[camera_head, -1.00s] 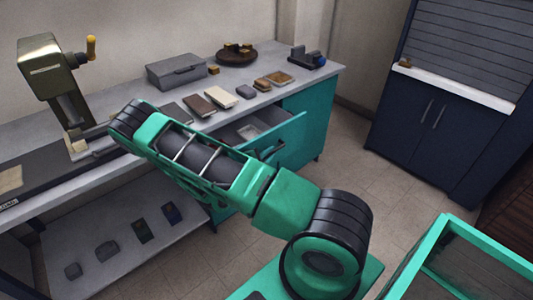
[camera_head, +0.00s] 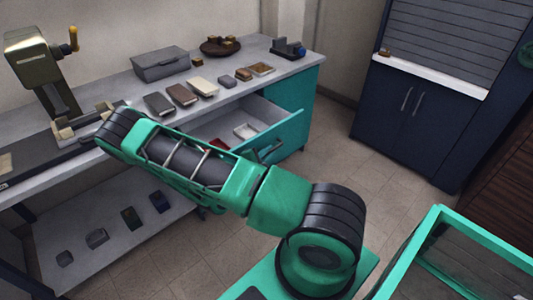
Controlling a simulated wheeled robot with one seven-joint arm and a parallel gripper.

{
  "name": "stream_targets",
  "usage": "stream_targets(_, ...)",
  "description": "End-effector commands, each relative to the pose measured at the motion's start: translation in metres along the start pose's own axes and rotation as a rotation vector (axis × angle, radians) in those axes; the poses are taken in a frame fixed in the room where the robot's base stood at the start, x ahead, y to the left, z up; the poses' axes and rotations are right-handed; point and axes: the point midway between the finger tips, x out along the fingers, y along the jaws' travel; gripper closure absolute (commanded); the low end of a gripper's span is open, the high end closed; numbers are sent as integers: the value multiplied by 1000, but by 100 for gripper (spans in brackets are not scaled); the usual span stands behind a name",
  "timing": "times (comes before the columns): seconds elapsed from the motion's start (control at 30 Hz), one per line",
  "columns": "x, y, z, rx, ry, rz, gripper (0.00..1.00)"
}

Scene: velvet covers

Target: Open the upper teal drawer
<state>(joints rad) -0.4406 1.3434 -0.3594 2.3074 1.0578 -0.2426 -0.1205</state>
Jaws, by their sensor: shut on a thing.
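The upper teal drawer (camera_head: 290,134) stands pulled out from the workbench, in the middle of the head view. Its grey inside shows, with a white item (camera_head: 245,131) and a red item (camera_head: 217,144) in it. My green and black arm crosses in front and hides the drawer's near left part. My gripper (camera_head: 268,151) shows only as a small dark shape at the drawer front, partly hidden behind my arm. It is shut on the drawer's handle; the fingertips and handle are hard to tell apart.
The grey benchtop (camera_head: 295,66) holds a grey box (camera_head: 160,65), several small books and blocks, and a round brown tray (camera_head: 220,46). A press (camera_head: 40,75) stands at left. A teal-framed case (camera_head: 450,245) is at lower right. Tiled floor is free before the dark cabinet (camera_head: 415,110).

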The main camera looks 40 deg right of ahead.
Motion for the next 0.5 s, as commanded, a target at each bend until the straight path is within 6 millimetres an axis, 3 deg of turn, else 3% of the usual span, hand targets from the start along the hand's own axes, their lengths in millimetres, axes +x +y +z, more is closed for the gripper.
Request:
stream_targets(0.1, -1, 0, -1, 0, 3, 0, 100)
stream_targets(0.13, -1, 0, -1, 0, 3, 0, 84)
stream_targets(0.17, -1, 0, -1, 0, 3, 0, 81)
stream_targets(0.5, -3, 0, -1, 0, 2, 0, 81)
